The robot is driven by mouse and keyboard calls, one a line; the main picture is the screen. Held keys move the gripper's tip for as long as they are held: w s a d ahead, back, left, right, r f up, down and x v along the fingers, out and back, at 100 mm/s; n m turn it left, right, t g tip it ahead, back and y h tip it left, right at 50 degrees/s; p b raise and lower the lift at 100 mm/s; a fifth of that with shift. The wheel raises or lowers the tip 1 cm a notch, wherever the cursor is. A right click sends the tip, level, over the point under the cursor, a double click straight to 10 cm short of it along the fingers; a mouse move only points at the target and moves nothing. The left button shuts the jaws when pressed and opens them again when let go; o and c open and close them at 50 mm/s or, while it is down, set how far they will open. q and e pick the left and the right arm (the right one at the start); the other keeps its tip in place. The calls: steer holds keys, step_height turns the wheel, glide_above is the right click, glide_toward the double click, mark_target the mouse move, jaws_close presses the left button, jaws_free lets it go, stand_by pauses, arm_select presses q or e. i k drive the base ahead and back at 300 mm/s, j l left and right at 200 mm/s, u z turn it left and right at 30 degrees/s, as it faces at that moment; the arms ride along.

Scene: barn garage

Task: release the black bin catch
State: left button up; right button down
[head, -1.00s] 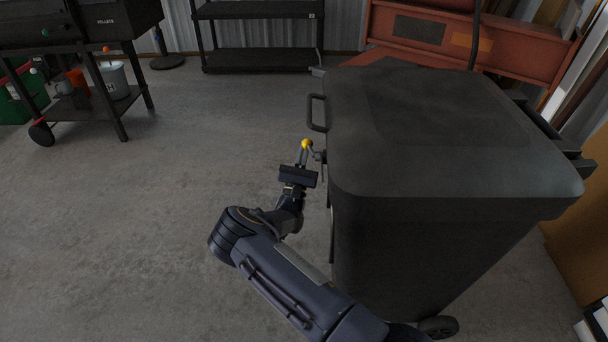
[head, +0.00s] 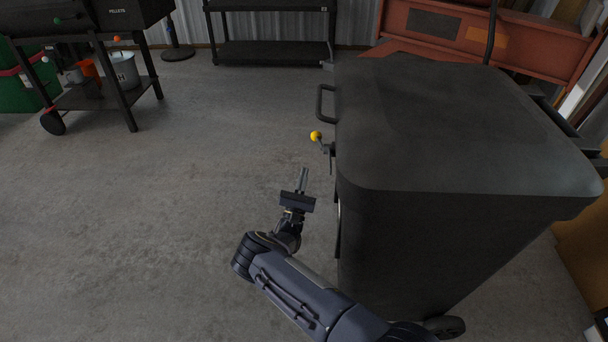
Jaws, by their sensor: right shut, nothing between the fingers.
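The black bin (head: 440,125) stands upright at the right with its lid down. Its catch (head: 316,136) has a yellow knob on a small dark lever, sticking out from the bin's left side just below the loop handle (head: 323,103). My right gripper (head: 304,172) is shut and empty. Its fingertips are apart from the knob, below and slightly left of it in the picture. The lower part of the catch is partly hidden against the bin's side. My left gripper is not in view.
The concrete floor (head: 150,220) left of the bin is clear. A black pellet grill (head: 90,60) stands at the upper left. A black shelf rack (head: 270,50) and a red metal piece (head: 480,35) stand behind. The bin's wall is close to my right arm.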

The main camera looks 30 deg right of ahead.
mark_target(317, 136)
steer(key=j, duration=0.5)
steer(key=k+j, duration=0.15)
steer(key=j, duration=0.8)
steer(key=k, duration=0.05)
